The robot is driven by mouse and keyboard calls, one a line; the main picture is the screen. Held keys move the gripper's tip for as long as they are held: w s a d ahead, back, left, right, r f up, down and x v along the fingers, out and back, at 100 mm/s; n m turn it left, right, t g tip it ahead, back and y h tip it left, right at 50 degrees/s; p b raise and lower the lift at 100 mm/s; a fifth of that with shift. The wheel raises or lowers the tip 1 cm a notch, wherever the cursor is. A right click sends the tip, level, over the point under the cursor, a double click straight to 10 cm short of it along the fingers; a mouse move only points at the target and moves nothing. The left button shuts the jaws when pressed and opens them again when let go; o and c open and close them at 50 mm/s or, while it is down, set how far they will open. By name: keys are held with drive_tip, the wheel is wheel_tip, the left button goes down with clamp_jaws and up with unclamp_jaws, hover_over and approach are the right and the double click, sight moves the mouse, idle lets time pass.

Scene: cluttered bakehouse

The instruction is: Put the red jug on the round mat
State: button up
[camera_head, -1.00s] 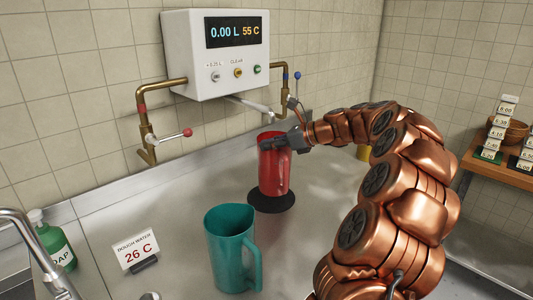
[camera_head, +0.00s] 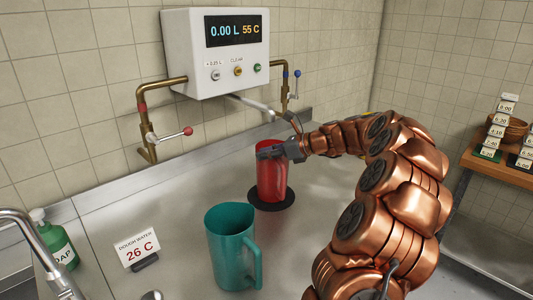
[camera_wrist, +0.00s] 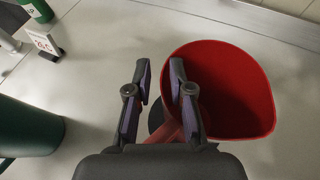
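The red jug (camera_head: 272,180) is upright over the dark round mat (camera_head: 254,198), near its middle. I cannot tell whether its base touches the mat or hangs just above it. My gripper (camera_head: 268,153) is at the jug's upper part, coming from the right. In the wrist view the jug's open, empty-looking mouth (camera_wrist: 230,90) is right of my gripper (camera_wrist: 160,85). A sliver of the mat (camera_wrist: 154,115) also shows between the fingers. Most of the mat is hidden under the jug.
A teal jug (camera_head: 230,245) stands nearer, left of the red jug. A temperature card (camera_head: 137,249) and green soap bottle (camera_head: 55,243) are at left. The white meter box (camera_head: 217,50), its spout and brass pipes are behind. The steel counter right of the mat is clear.

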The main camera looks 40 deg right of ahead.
drive_tip(key=shift+o, duration=0.7)
drive_tip(key=shift+r, duration=0.1)
drive_tip(key=b+v, duration=0.2)
drive_tip(key=v, duration=1)
